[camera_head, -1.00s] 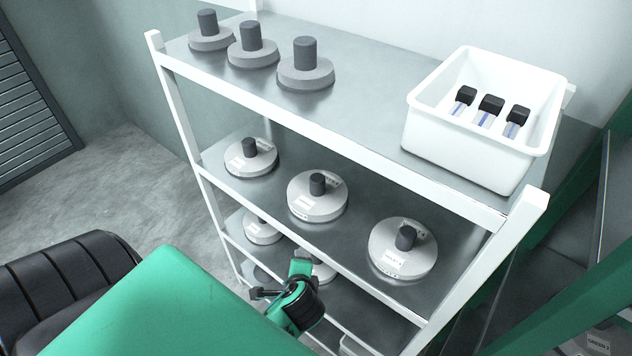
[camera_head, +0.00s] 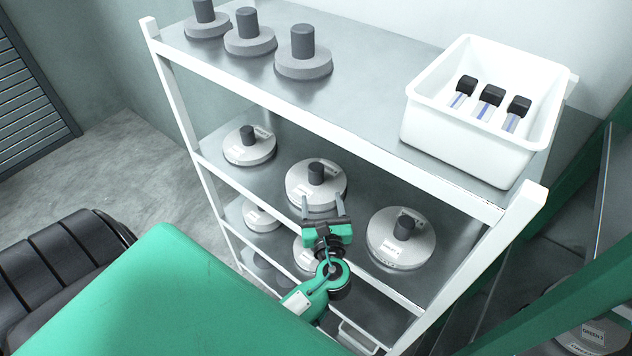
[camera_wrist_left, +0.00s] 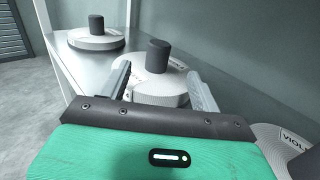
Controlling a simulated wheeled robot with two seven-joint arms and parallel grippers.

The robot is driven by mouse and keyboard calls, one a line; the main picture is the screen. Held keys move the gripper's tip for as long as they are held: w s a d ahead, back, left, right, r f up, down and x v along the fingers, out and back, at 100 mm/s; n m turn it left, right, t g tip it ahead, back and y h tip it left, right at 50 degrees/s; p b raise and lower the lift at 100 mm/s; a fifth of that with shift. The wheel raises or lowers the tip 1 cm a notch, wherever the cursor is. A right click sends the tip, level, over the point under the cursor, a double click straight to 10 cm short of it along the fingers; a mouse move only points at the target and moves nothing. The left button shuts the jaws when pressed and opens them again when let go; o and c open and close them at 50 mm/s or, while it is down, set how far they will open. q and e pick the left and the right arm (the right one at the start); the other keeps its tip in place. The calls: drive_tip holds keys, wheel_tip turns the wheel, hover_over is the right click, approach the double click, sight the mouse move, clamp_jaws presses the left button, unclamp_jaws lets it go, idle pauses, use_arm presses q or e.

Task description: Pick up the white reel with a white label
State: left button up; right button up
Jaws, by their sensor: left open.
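Three round white reels with dark grey hubs and white labels stand on the middle shelf: a left reel (camera_head: 240,152), a middle reel (camera_head: 300,188) and a right reel (camera_head: 388,232). My left gripper (camera_head: 323,206) is at the front of the middle reel, fingers spread and pointing toward it. In the left wrist view the middle reel (camera_wrist_left: 150,68) lies ahead between my open fingers (camera_wrist_left: 157,78). The gripper holds nothing, and I cannot tell whether the fingers touch the reel. My right gripper is not in view.
The rack's top shelf (camera_head: 365,105) carries grey spindles (camera_head: 303,58) and a white bin (camera_head: 430,128) with black-capped bottles. More white reels (camera_head: 262,219) sit on a lower shelf. A white post (camera_head: 510,230) stands at right. Top-shelf edge passes above the reels.

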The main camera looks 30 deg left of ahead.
sight(315, 162)
use_arm(q)
drive_tip(key=p+x, duration=0.3)
drive_tip(key=x, duration=1)
drive_tip(key=shift+a+p, duration=0.2)
drive_tip(key=shift+p, duration=0.15)
clamp_jaws()
